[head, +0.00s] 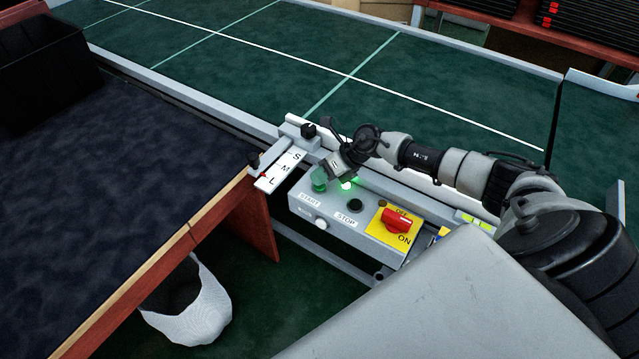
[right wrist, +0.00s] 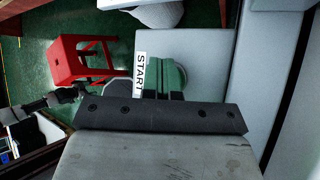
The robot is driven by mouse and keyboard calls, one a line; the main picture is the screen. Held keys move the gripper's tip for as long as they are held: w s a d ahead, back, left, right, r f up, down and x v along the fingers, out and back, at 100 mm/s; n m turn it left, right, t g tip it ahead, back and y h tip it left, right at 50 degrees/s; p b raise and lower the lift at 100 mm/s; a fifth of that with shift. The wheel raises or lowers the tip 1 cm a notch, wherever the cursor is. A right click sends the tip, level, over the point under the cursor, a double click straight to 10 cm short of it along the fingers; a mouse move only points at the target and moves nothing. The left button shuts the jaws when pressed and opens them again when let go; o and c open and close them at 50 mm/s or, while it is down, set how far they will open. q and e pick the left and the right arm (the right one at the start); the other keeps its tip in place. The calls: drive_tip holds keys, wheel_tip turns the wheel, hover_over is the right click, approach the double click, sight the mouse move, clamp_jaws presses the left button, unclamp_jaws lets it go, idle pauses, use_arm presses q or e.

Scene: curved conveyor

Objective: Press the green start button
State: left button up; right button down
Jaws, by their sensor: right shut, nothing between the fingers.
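The grey control box (head: 377,248) stands at the near side of the conveyor, with a START label (head: 310,199) and a black stop button (head: 354,206). The green start button (head: 319,184) is at its far left corner, partly covered by my right gripper (head: 327,173). The gripper is shut and empty, its tips at or just above the button; I cannot tell if they touch. A green light (head: 347,185) glows beside it. In the right wrist view the START label (right wrist: 140,73) is beside green surfaces at my fingertips. My left gripper is not identifiable.
A red and yellow OFF/ON switch (head: 398,220) is on the same box. A white S/M/L plate (head: 281,169) lies to its left. The dark table (head: 110,160) fills the left. A white basket (head: 195,310) stands below. The green conveyor belt (head: 250,65) is clear.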

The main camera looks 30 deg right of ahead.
drive_tip(key=shift+r+p, duration=0.45)
drive_tip(key=shift+r, duration=0.25)
wheel_tip(320, 180, up, 5)
drive_tip(key=p, duration=0.4)
idle(0.6)
